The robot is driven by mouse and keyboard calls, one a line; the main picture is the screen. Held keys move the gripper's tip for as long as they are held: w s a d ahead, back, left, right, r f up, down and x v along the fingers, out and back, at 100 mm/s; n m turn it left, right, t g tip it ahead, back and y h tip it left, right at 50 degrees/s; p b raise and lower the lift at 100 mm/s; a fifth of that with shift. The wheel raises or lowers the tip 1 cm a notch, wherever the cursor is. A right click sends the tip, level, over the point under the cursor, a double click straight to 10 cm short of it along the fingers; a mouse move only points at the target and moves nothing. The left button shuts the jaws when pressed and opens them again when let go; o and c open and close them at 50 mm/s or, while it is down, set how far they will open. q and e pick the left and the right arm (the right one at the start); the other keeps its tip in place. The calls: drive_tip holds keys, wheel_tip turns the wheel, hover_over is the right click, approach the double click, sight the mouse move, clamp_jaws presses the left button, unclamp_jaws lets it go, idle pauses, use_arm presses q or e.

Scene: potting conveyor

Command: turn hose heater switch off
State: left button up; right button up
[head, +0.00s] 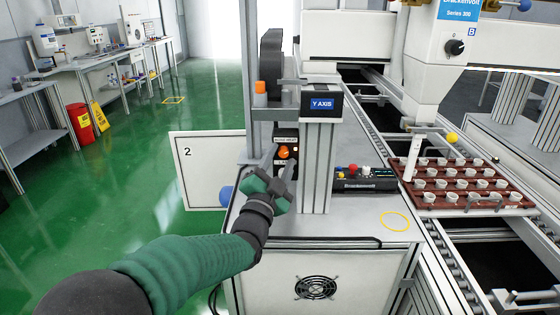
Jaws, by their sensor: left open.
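The hose heater switch is an orange knob (284,152) on a dark panel (292,138) with a small label above it, on the machine post left of the Y AXIS box. A small lit indicator shows at the knob's right. My left gripper (287,167) is open, with its fingers just below and in front of the knob. I cannot tell whether they touch it. The gripper and its green wrist hide the panel's lower part. The knob's exact pointing direction is too small to read. My right gripper is not in view.
A grey post with the Y AXIS box (322,104) stands close right of the gripper. A control box with coloured buttons (364,180) sits on the cabinet top. A brown tray of small white pots (460,184) is at the right. A white panel marked 2 (196,172) stands left.

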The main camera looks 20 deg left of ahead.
use_arm(q)
clamp_jaws()
drive_tip(key=shift+f, duration=0.1)
